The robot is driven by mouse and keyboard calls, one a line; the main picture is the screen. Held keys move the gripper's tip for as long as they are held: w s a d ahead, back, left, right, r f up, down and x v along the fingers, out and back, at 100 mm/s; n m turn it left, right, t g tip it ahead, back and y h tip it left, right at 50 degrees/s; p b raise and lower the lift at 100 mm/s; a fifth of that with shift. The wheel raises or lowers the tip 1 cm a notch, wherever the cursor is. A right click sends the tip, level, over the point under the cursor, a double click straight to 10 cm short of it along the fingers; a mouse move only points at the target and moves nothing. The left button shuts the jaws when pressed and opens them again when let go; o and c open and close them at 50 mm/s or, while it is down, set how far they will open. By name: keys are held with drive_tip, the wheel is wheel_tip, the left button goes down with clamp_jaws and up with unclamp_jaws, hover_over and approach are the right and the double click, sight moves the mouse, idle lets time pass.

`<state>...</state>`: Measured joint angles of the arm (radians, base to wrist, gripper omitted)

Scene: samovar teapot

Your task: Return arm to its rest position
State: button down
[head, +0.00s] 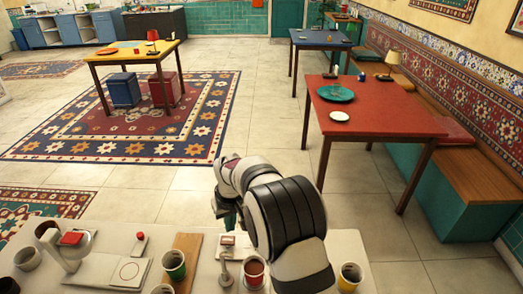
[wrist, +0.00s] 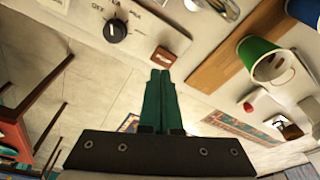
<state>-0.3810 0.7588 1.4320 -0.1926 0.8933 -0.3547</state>
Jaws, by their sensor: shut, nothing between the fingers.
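My gripper (wrist: 160,74) shows in the wrist view with its two dark green fingers pressed together and nothing between them. The fingertips are in front of a small brown-red block (wrist: 162,58) on a white panel, beside a black knob (wrist: 115,31) marked OFF. I cannot tell whether they touch the block. In the head view, my gripper (head: 228,217) is a green shape beside my white and black arm, over the far edge of the white counter (head: 205,280). The arm hides part of the gripper and of the counter.
On the counter stand a green cup (head: 174,265), a red cup (head: 254,272), a yellow cup (head: 350,276) and a metal tap-like part (head: 226,268). A wooden board (head: 186,246) lies near the green cup. Beyond are a red table (head: 390,118) and open tiled floor.

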drive_tip(key=s+d+r+m, duration=0.4)
drive_tip(key=s+d+r, duration=0.5)
drive_tip(key=r, duration=0.1)
drive_tip(key=s+d+r+m+g, duration=0.1)
drive_tip(key=s+d+m, duration=0.2)
drive_tip(key=s, duration=1)
drive_tip(key=s+d+r+m+g, duration=0.1)
drive_tip(key=s+d+m, duration=0.3)
drive_tip(key=s, duration=0.8)
drive_tip(key=shift+s+d+y, duration=0.2)
drive_tip(key=shift+s+y, duration=0.1)
drive_tip(key=shift+s, duration=0.05)
